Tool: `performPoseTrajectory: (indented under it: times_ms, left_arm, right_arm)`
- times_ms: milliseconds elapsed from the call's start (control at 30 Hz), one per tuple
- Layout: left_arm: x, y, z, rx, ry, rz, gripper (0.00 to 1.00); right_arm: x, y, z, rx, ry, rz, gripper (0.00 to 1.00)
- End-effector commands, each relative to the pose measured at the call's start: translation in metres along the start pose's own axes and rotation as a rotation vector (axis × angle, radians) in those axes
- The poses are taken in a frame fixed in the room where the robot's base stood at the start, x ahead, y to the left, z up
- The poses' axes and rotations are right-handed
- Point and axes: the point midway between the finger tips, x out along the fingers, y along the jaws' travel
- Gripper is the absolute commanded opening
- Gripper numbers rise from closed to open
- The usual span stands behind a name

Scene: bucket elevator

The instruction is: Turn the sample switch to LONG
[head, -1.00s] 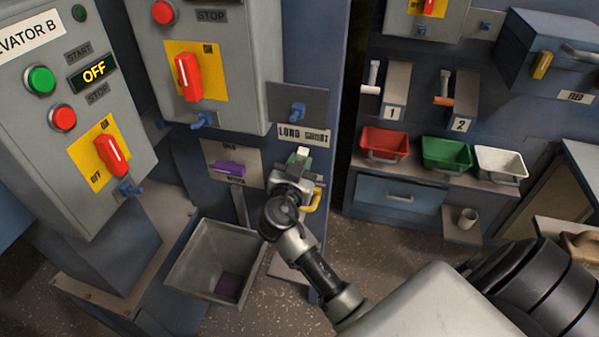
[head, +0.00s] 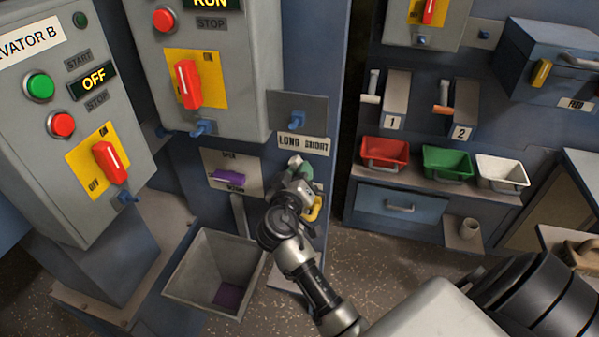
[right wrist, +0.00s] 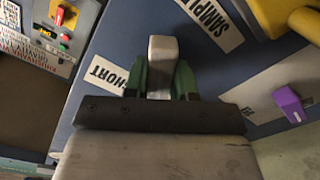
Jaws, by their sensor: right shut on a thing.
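The sample switch's pale grey handle (head: 295,161) sits just below the LONG SHORT label (head: 304,142), nearer the LONG side. My right gripper (head: 301,170) is at it, and its arm hides the switch's lower part. In the right wrist view, the green fingers of my right gripper (right wrist: 162,72) are shut on the two sides of the block-shaped handle (right wrist: 162,50). The SHORT label (right wrist: 107,74) and SAMPLE label (right wrist: 209,22) show beside it. My left gripper is not in view.
A purple lever (head: 230,178) is left of the gripper, above a grey hopper (head: 190,270). A yellow handle (head: 316,210) is close under the gripper. A control box with a red switch (head: 188,84) stands above left. Red, green and white bins (head: 500,171) are at right.

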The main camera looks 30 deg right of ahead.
Motion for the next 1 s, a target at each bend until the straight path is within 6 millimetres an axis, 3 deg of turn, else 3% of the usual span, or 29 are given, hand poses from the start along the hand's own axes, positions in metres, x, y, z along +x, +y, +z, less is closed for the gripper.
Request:
performPoseTrajectory:
  times_ms: [600,633,767,1000]
  left_arm:
    - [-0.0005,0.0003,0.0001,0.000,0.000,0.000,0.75]
    - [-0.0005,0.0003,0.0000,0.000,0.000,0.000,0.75]
    - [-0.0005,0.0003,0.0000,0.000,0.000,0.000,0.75]
    - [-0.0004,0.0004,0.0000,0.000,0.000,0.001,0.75]
  right_arm:
    - [0.0001,0.0001,-0.0003,-0.042,0.001,0.001,0.02]
    - [0.0000,0.0001,-0.0003,-0.041,0.001,0.001,0.30]
    - [0.0000,0.0001,-0.0002,-0.040,0.001,0.001,0.50]
    - [-0.0001,0.0000,-0.0001,-0.039,0.001,0.000,0.51]
